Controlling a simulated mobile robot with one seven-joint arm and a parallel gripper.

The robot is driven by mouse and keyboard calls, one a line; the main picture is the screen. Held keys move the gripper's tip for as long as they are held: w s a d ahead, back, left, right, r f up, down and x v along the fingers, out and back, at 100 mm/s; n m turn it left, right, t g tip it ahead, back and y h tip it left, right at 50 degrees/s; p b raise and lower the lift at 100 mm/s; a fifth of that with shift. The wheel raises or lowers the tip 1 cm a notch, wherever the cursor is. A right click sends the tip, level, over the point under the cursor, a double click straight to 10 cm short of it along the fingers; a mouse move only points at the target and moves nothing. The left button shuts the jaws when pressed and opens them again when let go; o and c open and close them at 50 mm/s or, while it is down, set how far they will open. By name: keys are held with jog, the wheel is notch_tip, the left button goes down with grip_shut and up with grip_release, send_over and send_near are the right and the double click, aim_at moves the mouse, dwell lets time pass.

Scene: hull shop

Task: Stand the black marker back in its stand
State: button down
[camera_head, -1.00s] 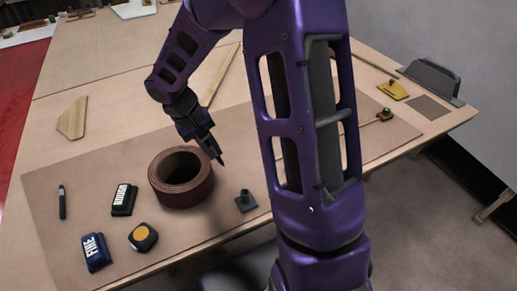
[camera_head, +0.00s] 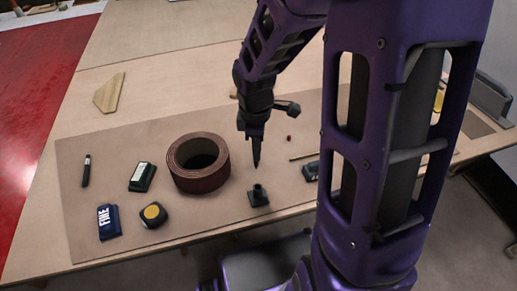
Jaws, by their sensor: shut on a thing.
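My gripper (camera_head: 254,132) is shut on a slim dark pointed thing, the black marker (camera_head: 257,153), which hangs nearly upright with its tip down. The stand (camera_head: 259,197) is a small dark square base with a short round socket, on the brown mat. The marker's tip shows just above the socket in the picture, with a small gap between them. The fingers are small and dark, so the exact grip on the marker is hard to see.
A brown abrasive roll (camera_head: 199,172) stands left of the stand. A dark pen-like stick (camera_head: 86,170), dark block (camera_head: 142,177), blue FINE block (camera_head: 109,221) and tape measure (camera_head: 153,214) lie farther left on the mat (camera_head: 190,227). A dark object (camera_head: 311,171) lies right, partly behind my arm.

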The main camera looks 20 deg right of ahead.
jog(key=shift+s+f+n+g+b, duration=0.2)
jog(key=shift+s+f+n+b, duration=0.1)
jog(key=shift+f+n, duration=1)
jog(key=shift+s+f+n+g+b, duration=0.15)
jog(key=shift+f+n+g+b, duration=0.1)
jog(key=shift+f+n, duration=1.05)
jog(key=shift+f+b, duration=0.9)
jog(key=shift+f, duration=1.1)
dwell(3.4)
